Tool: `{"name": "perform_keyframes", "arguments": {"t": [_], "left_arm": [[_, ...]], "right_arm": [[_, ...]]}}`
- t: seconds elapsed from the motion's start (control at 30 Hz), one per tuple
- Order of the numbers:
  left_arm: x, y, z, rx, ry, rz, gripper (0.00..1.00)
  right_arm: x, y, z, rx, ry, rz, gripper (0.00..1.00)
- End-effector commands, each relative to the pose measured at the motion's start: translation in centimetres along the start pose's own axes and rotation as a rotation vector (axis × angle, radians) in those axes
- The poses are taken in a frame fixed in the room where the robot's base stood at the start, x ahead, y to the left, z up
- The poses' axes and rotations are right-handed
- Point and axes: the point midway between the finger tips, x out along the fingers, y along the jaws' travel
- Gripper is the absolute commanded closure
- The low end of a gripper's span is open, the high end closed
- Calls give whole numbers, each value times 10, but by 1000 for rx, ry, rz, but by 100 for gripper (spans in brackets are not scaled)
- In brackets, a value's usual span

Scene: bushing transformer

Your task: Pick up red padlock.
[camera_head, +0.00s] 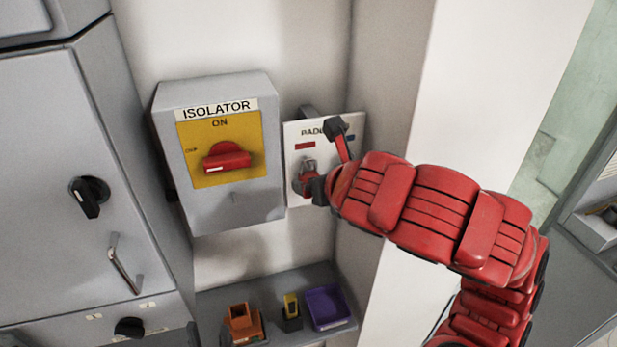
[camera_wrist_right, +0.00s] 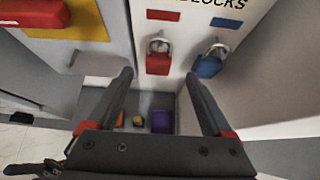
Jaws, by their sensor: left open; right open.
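The red padlock (camera_wrist_right: 158,64) hangs by its silver shackle on the white padlock board (camera_wrist_right: 182,35), below a red label. In the head view the padlock (camera_head: 307,183) is partly hidden by the gripper. My right gripper (camera_head: 326,159) reaches in from the right, its dark fingers in front of the board. In the right wrist view the gripper (camera_wrist_right: 159,78) is open, and the red padlock shows between its two fingertips. I cannot tell how far the tips are from it. Nothing is held. My left gripper is not in view.
A blue padlock (camera_wrist_right: 209,66) hangs to the right of the red one. The grey isolator box (camera_head: 243,207) with its red knob (camera_head: 227,157) stands left of the board. Below, a shelf (camera_head: 275,283) holds an orange item (camera_head: 243,324) and a purple tray (camera_head: 327,307).

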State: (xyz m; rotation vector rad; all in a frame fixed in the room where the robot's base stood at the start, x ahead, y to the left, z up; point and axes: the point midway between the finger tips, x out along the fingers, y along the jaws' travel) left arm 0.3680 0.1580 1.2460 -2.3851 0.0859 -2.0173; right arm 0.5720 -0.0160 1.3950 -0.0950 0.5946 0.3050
Motion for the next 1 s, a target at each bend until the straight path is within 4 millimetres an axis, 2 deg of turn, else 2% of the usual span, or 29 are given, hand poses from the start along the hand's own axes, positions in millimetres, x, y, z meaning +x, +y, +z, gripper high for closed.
{"name": "perform_keyframes", "arguments": {"t": [0.17, 0.37, 0.6, 1.0], "left_arm": [[8, 0, -2, 0, 0, 0, 50], [25, -1, -4, 0, 0, 0, 50], [48, -2, -8, 0, 0, 0, 50], [50, -2, -8, 0, 0, 0, 50]], "right_arm": [[8, 2, 2, 1, 5, 2, 15], [31, 5, 5, 2, 9, 4, 15], [48, 4, 6, 1, 4, 5, 15], [53, 3, 4, 1, -1, -1, 17]]}}
